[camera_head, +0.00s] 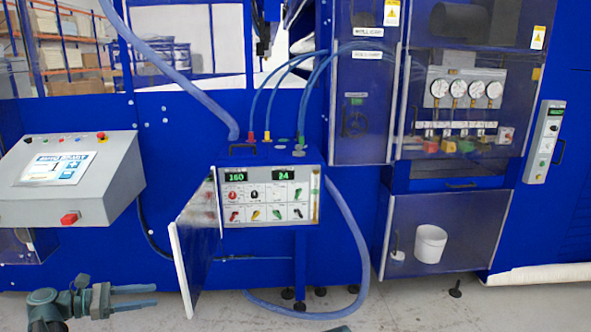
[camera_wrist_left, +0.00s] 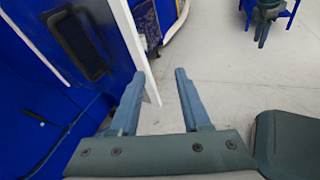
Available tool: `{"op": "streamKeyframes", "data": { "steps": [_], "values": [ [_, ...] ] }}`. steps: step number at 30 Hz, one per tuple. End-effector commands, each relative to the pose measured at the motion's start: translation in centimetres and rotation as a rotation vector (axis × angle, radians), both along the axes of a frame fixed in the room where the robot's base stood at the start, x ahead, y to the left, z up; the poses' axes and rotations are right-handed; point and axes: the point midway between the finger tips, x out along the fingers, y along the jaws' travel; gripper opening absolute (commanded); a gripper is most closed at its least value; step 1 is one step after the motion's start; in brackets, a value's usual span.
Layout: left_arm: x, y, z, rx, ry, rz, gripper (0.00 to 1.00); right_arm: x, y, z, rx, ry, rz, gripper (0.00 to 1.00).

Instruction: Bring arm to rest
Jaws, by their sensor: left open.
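My left gripper (camera_head: 155,296) is low at the bottom left of the head view, with its two fingers pointing right. It is open and empty, in front of the blue machine and left of the open control box door (camera_head: 197,240). In the left wrist view the same gripper (camera_wrist_left: 160,75) shows its two fingers apart with nothing between them. A pale door edge (camera_wrist_left: 135,45) passes behind the fingers; I cannot tell the gap to it. Only a small grey-green piece shows at the bottom edge of the head view; it may be part of my right arm.
The control box (camera_head: 270,195) has lit displays reading 160 and 24. A grey console (camera_head: 70,180) with a screen stands at the left. A blue hose (camera_head: 358,255) loops down to the floor. A white bucket (camera_head: 430,243) sits behind a clear panel. Pale floor (camera_head: 410,305) is open in front.

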Motion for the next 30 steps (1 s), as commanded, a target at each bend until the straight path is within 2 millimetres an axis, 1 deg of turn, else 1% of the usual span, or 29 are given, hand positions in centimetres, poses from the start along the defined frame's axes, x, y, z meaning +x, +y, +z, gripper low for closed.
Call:
{"op": "streamKeyframes", "data": {
  "steps": [1, 2, 5, 6, 8, 9, 11, 12, 14, 15, 18, 21, 24, 27, 30],
  "values": [
    [0.3, -2.0, -0.3, 0.037, -0.002, -0.034, 0.47, 0.0, 0.0, 0.4, 0.000, 0.000, 0.000, 0.50],
    [0.5, -3.1, -0.6, 0.064, -0.002, -0.055, 0.47, 0.0, 0.0, 0.6, 0.000, 0.000, 0.000, 0.50],
    [1.1, -7.2, -1.8, 0.168, -0.015, -0.141, 0.47, 0.0, 0.0, 1.1, 0.000, 0.000, 0.000, 0.50],
    [1.2, -9.2, -2.4, 0.218, -0.023, -0.185, 0.47, 0.0, 0.0, 1.4, 0.000, 0.000, 0.000, 0.50],
    [1.1, -12.4, -3.4, 0.305, -0.042, -0.265, 0.47, 0.0, 0.0, 1.9, 0.000, 0.000, 0.000, 0.50],
    [0.9, -14.7, -4.1, 0.369, -0.059, -0.327, 0.47, 0.0, 0.0, 2.2, 0.000, 0.000, 0.000, 0.50],
    [0.4, -18.1, -5.2, 0.466, -0.088, -0.428, 0.47, 0.0, 0.0, 2.7, 0.000, 0.000, 0.000, 0.50],
    [-0.1, -20.1, -5.9, 0.531, -0.113, -0.497, 0.47, 0.0, 0.0, 3.0, 0.000, 0.000, 0.000, 0.50],
    [-0.9, -22.9, -6.9, 0.625, -0.153, -0.605, 0.47, 0.0, 0.0, 3.5, 0.000, 0.000, 0.000, 0.50],
    [-1.6, -24.6, -7.4, 0.686, -0.181, -0.680, 0.47, 0.0, 0.0, 3.8, 0.000, 0.000, 0.000, 0.50],
    [-3.6, -28.4, -8.7, 0.835, -0.267, -0.874, 0.47, 0.0, 0.0, 4.6, 0.000, 0.000, 0.000, 0.50],
    [-5.8, -31.4, -9.6, 0.973, -0.365, -1.080, 0.47, 0.0, 0.0, 5.4, 0.000, 0.000, 0.000, 0.50],
    [-8.1, -33.7, -10.0, 1.100, -0.473, -1.295, 0.47, 0.0, 0.0, 6.1, 0.000, 0.000, 0.000, 0.50],
    [-10.0, -35.4, -10.2, 1.211, -0.583, -1.503, 0.47, 0.0, 0.0, 6.8, 0.000, 0.000, 0.000, 0.50],
    [-11.4, -36.4, -10.0, 1.297, -0.681, -1.685, 0.47, 0.0, 0.0, 7.4, 0.000, 0.000, 0.000, 0.50]
  ]
}}
